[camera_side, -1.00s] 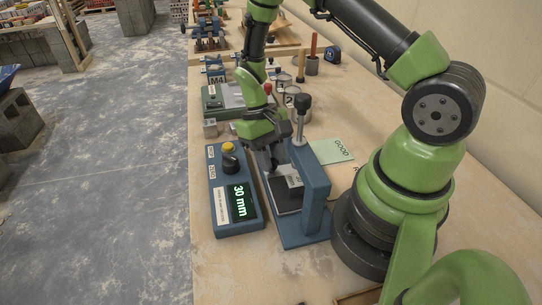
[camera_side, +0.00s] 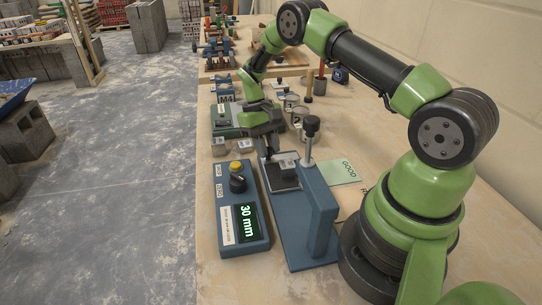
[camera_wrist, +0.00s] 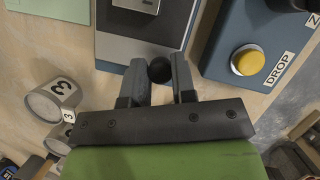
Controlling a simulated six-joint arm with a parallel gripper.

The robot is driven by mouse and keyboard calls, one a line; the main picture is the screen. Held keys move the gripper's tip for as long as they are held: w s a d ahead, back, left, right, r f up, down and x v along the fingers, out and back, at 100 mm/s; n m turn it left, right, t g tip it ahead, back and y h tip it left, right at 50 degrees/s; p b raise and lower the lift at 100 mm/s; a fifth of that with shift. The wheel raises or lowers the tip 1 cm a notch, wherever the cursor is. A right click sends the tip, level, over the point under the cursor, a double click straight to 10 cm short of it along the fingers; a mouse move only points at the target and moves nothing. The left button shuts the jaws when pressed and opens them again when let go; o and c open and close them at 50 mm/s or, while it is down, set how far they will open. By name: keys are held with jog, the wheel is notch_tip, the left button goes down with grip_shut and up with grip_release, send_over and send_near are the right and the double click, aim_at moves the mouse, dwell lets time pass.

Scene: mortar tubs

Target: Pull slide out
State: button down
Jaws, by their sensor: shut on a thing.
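The slide (camera_side: 282,178) is a dark plate in a light frame, running in the blue gauge stand (camera_side: 318,215). A small grey metal block (camera_side: 287,160) with a label sits on its far end, clear of the stand's upright. In the wrist view the slide (camera_wrist: 145,48) lies at the top, with part of the block (camera_wrist: 137,5) cut off by the edge. My gripper (camera_side: 267,154) is at the slide's far end. In the wrist view its fingers (camera_wrist: 159,74) are closed on both sides of a round black knob (camera_wrist: 160,70).
A blue control box (camera_side: 240,212) reading 30 mm, with a yellow button (camera_wrist: 248,60), stands close left of the slide. A green GOOD card (camera_side: 342,171) lies to the right. Numbered cups (camera_side: 298,113) and a green-grey device (camera_side: 226,120) stand beyond my gripper.

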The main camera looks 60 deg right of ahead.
jog(key=shift+w+d, duration=0.4)
jog(key=shift+w, duration=0.05)
jog(key=c, duration=1)
grip_release()
jog(key=shift+o, duration=0.2)
jog(key=v, duration=1)
jog(key=shift+s, duration=0.1)
